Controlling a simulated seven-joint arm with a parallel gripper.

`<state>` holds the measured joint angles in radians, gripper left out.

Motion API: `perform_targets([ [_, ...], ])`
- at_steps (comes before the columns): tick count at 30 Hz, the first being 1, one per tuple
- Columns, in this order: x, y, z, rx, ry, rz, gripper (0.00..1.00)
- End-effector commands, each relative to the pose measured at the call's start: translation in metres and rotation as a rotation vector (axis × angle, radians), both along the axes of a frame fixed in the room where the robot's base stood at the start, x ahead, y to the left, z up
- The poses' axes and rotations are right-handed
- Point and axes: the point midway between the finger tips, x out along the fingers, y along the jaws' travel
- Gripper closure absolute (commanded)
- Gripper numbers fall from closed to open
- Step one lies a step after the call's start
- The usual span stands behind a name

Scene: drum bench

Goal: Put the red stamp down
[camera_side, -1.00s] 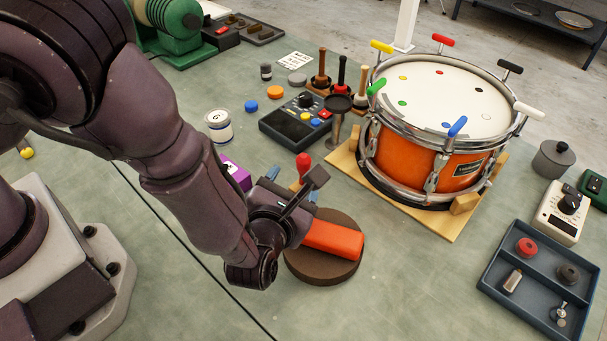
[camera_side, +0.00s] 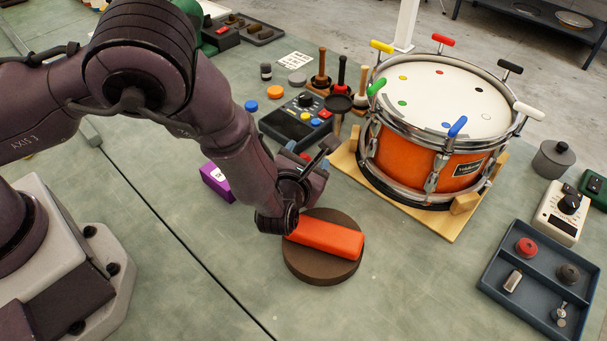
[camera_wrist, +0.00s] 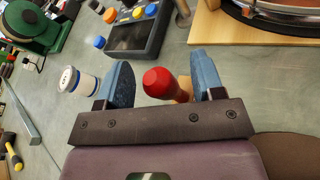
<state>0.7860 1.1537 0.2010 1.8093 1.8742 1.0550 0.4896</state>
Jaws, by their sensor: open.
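The red stamp (camera_wrist: 162,83) has a rounded red handle and a pale wooden part partly visible beneath it. In the wrist view it sits between the two blue fingers of my gripper (camera_wrist: 165,82), with a gap to the finger on each side. My gripper is open. In the side view my gripper (camera_side: 303,160) is just behind the round brown disc, and only a bit of red shows by the fingers. The stamp's lower end is hidden, so I cannot tell exactly what it rests on.
An orange-red block (camera_side: 325,238) lies on the brown disc (camera_side: 322,270) in front of my gripper. A purple box (camera_side: 217,182) is to the left. The orange drum (camera_side: 420,150) on its wooden base is to the right. A control box (camera_side: 297,122) stands behind. The front bench is clear.

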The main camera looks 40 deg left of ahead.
Motion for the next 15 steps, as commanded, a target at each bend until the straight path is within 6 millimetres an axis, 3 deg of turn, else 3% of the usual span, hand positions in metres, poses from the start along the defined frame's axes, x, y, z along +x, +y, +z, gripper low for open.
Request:
perform_targets([
  [2, -0.0001, -0.0001, 0.0001, 0.0, 0.0, 0.0, 0.43],
  [8, -0.0003, -0.0002, 0.0002, 0.0, 0.0, 0.0, 0.89],
  [15, -0.0004, -0.0002, 0.0003, 0.0, 0.0, 0.0, 0.95],
])
